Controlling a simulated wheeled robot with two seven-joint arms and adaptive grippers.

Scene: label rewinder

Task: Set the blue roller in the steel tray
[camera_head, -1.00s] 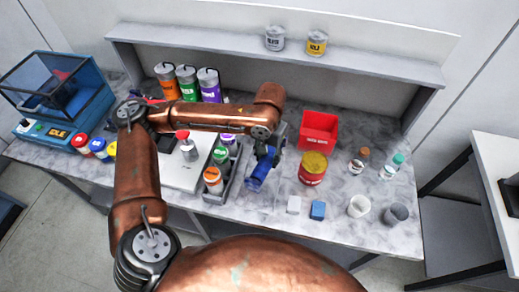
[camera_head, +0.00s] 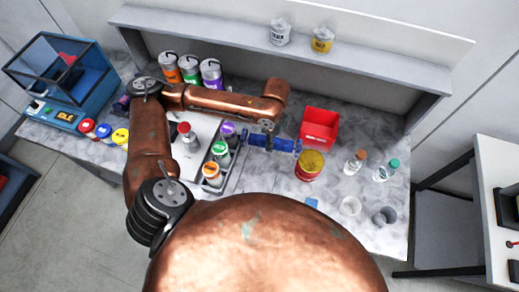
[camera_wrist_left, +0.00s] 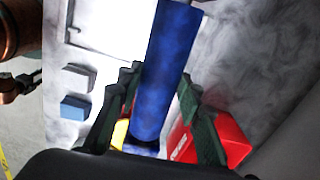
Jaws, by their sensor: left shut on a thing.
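My left gripper (camera_head: 267,128) is shut on the blue roller (camera_head: 284,145). In the head view the roller lies roughly crosswise, to the right of the bottles and left of the red bin, seemingly above the table. In the left wrist view the roller (camera_wrist_left: 165,70) runs lengthwise between the two dark fingers of the left gripper (camera_wrist_left: 160,105). A grey tray (camera_head: 234,184), likely the steel tray, holds orange-, green- and purple-capped bottles left of the roller. A dark part beside a copper link at the left wrist view's left edge may be my right gripper (camera_wrist_left: 21,86).
A red bin (camera_head: 320,127) and a yellow-lidded red can (camera_head: 309,165) stand right of the roller. A blue block (camera_head: 312,203), small bottles and cups sit farther front and right. Several large cans stand behind my forearm. A shelf (camera_head: 270,42) spans the back.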

